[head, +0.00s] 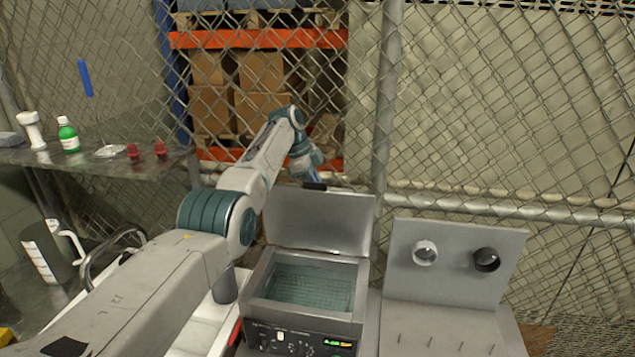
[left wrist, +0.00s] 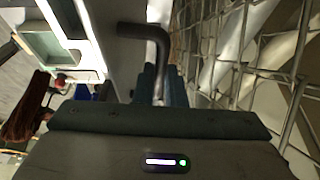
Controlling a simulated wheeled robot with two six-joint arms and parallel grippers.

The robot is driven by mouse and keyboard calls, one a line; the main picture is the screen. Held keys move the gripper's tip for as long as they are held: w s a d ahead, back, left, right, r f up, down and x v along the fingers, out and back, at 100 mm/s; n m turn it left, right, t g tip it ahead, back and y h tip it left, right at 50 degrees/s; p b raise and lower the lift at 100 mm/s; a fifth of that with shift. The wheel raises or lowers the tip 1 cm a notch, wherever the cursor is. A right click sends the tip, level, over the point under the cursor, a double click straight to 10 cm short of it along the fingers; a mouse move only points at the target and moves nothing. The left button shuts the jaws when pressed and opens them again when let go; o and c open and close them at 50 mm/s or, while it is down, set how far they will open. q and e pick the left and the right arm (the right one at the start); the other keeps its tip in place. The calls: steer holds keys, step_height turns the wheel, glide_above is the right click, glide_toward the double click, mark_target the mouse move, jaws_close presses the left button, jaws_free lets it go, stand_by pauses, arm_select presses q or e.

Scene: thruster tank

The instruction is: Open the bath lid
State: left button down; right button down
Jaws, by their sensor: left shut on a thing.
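The bath (head: 305,318) is a grey box with clear liquid and a mesh basket inside, at the bottom middle of the head view. Its metal lid (head: 320,222) stands raised, close to upright, at the back edge, and the opening is uncovered. A dark handle (head: 314,186) sits at the lid's top edge. My right gripper is out of view.
A grey panel with two round ports (head: 455,258) stands right of the bath. A wire fence (head: 480,120) closes off the back. A shelf at left (head: 95,158) holds a green bottle (head: 68,135) and red parts. A white jug (head: 50,250) stands below it.

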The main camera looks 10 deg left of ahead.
arm_select(q)
steer(key=shift+s+f, duration=0.15)
steer(key=shift+f, duration=0.05)
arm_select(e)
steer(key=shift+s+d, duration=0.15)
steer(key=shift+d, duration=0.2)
arm_select(q)
steer(key=c, duration=1.6)
jaws_free()
steer(key=shift+o, duration=0.5)
steer(key=shift+w, duration=0.2)
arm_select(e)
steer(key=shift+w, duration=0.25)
arm_select(q)
steer(key=shift+r, duration=0.15)
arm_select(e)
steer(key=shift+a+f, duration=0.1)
